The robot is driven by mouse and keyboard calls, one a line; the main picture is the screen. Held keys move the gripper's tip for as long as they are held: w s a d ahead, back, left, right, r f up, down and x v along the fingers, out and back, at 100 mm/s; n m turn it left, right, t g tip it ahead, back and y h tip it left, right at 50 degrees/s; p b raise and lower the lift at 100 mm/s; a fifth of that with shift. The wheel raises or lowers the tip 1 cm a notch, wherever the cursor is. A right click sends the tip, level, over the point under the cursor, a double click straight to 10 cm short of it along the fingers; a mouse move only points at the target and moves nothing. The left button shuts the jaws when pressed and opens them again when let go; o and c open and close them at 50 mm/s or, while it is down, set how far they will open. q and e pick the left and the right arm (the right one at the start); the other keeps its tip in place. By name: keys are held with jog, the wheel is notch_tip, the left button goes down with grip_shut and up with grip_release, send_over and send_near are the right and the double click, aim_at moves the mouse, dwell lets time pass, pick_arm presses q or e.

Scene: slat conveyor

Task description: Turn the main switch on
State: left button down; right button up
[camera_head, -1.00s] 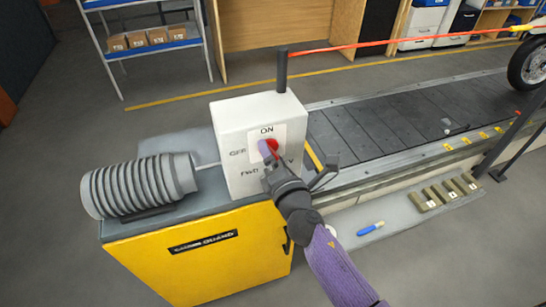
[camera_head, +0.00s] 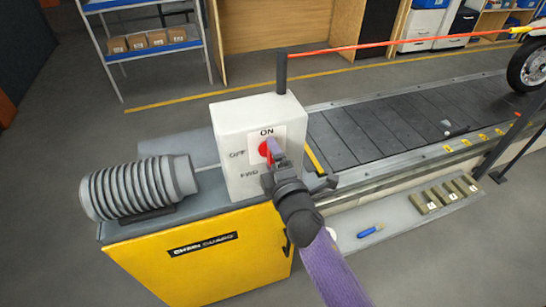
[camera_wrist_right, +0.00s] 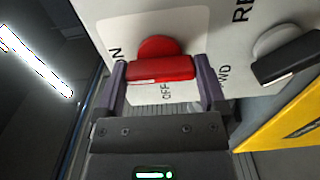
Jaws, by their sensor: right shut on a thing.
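The white switch box (camera_head: 228,121) stands on the yellow cabinet, with ON printed above the main switch and OFF to its left. The red main switch (camera_head: 264,149) is partly hidden by my right gripper (camera_head: 270,156) in the head view. In the wrist view the red switch handle (camera_wrist_right: 160,69) lies between the two purple fingers of my right gripper (camera_wrist_right: 162,82), which is shut on it. Its bar lies lengthwise between the fingers, with one end towards the ON mark. My left gripper is not in view.
A black knob (camera_wrist_right: 287,62) sits beside the red switch. The yellow cabinet (camera_head: 200,262) carries a grey ribbed motor (camera_head: 140,187). The slat conveyor (camera_head: 395,128) runs off to the right. A blue-handled tool (camera_head: 370,231) lies on a low ledge.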

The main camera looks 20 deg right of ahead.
jog(key=shift+f, duration=0.1)
jog(key=o, duration=0.9)
jog(key=s, duration=1)
jog(key=shift+d, duration=0.2)
